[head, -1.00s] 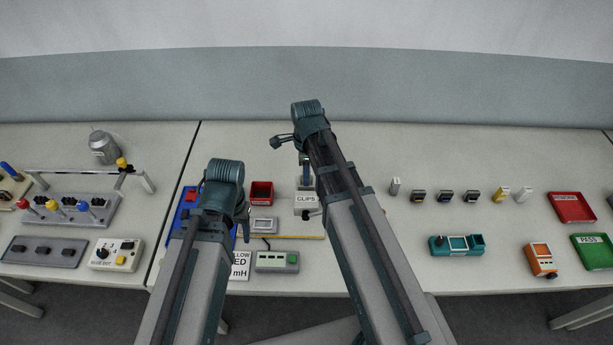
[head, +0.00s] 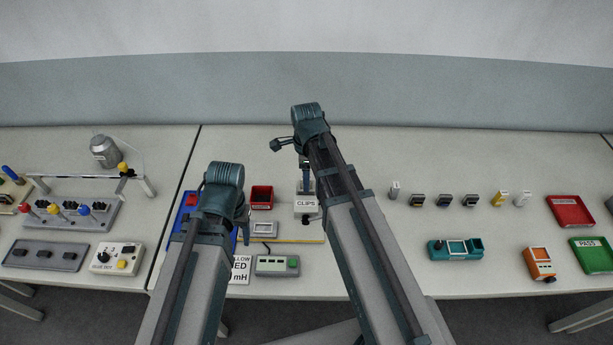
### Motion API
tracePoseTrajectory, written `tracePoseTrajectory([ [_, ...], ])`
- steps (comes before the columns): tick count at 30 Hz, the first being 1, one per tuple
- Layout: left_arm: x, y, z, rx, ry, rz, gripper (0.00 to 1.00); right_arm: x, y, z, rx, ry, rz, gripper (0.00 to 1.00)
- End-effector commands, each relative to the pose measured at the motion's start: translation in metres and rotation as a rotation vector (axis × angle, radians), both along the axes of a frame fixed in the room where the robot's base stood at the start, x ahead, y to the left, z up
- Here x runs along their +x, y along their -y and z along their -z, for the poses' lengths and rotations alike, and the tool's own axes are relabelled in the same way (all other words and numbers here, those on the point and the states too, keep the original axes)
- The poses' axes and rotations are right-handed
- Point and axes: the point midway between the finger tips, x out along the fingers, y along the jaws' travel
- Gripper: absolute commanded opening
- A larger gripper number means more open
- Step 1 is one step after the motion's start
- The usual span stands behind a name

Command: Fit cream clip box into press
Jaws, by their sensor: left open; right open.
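A cream box labelled CLIPS (head: 306,205) stands near the middle of the bench, on the far side of a yellow strip. My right gripper (head: 305,187) points down just above and behind this box, and its open fingers are partly hidden. I cannot tell whether they touch anything. My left gripper (head: 244,232) is open, lower and to the left, beside a small grey framed block (head: 264,228), and mostly hidden by its own wrist. I cannot clearly make out which item is the press.
A red bin (head: 262,196) and a blue tray (head: 188,205) lie near the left arm. A grey-green device (head: 277,266) sits in front. Several small parts stand in a row to the right, with a teal fixture (head: 455,248) nearer. Red (head: 571,211) and green (head: 597,254) trays lie far right.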

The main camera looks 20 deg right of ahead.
Motion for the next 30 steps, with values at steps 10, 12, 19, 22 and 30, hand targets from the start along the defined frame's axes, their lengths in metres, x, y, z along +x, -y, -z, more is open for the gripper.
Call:
tracePoseTrajectory([
  [10,0.0,0.0,-0.054,-0.002,0.0,-0.009,0.59,0.0,0.0,-0.054,0.0,0.0,0.0,0.59],
  [12,0.0,0.0,-0.065,-0.002,0.001,-0.011,0.59,0.0,0.0,-0.065,0.0,0.0,0.0,0.59],
  [19,-0.001,0.0,-0.098,-0.001,-0.002,-0.007,0.59,0.0,0.0,-0.098,0.0,0.0,0.0,0.59],
  [22,-0.001,0.0,-0.108,-0.001,-0.003,-0.006,0.59,0.0,0.0,-0.108,0.0,0.0,0.0,0.59],
  [30,-0.001,0.0,-0.112,-0.001,-0.003,-0.004,0.59,0.0,0.0,-0.112,0.0,0.0,-0.005,0.59],
])
